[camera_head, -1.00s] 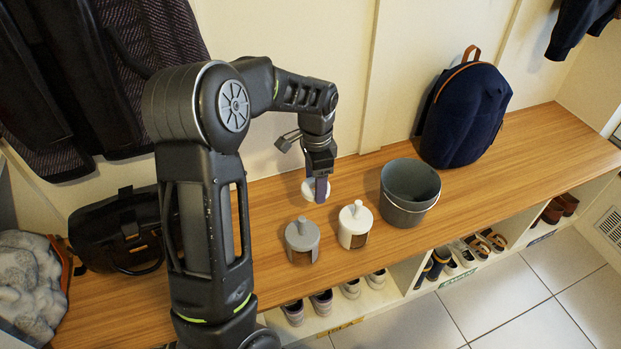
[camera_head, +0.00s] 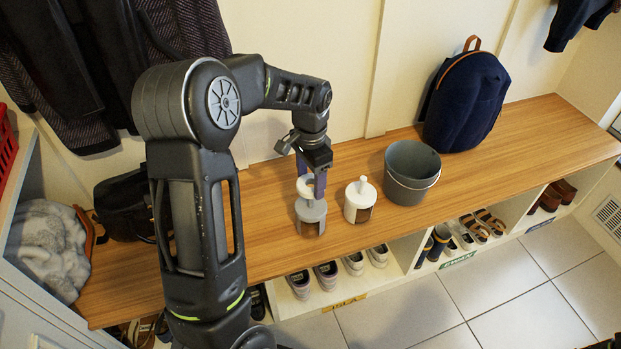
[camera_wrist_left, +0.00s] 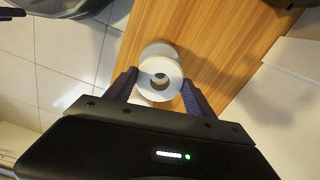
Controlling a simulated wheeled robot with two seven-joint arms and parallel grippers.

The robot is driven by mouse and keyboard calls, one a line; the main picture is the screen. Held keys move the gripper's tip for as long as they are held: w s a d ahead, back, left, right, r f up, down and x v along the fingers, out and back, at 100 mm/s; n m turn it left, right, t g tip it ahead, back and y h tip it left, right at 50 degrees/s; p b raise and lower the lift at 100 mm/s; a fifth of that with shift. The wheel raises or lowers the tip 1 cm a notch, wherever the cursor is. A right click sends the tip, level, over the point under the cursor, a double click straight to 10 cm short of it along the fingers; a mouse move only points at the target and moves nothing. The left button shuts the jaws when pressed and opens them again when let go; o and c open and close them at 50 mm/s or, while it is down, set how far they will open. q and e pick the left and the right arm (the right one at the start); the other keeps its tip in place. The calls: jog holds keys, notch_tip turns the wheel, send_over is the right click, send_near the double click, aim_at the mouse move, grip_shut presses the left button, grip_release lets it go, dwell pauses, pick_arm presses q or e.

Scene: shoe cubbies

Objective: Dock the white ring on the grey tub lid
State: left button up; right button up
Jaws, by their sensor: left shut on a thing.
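The white ring (camera_head: 305,186) is held between the fingers of my left gripper (camera_head: 313,187), right over the grey tub (camera_head: 311,220) and its grey lid (camera_head: 312,207). In the left wrist view the ring (camera_wrist_left: 160,91) sits flat between the two fingers, with the lid (camera_wrist_left: 158,49) partly showing behind it. Something grey shows through the ring's hole. The lid's knob is hidden by the ring and fingers in the head view, and I cannot tell whether the ring touches the lid.
A white tub (camera_head: 359,200) with a knobbed lid stands close to the right of the grey tub. A dark grey bucket (camera_head: 411,175) and a navy backpack (camera_head: 466,103) are farther right. The wooden bench (camera_head: 525,150) is clear at its right end.

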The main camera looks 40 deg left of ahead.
aim_at(311, 197)
pick_arm(q)
jog(key=shift+f, duration=0.1)
notch_tip(311, 197, down, 6)
jog(key=b, duration=0.4)
jog(key=shift+r+b, duration=0.2)
jog(key=shift+b, duration=0.2)
jog(key=shift+p, duration=0.4)
dwell(0.8)
jog(key=shift+f+b, duration=0.4)
jog(key=shift+f, duration=0.2)
dwell(0.4)
jog(key=o, duration=1.2)
notch_tip(311, 197, up, 11)
jog(key=p, duration=0.9)
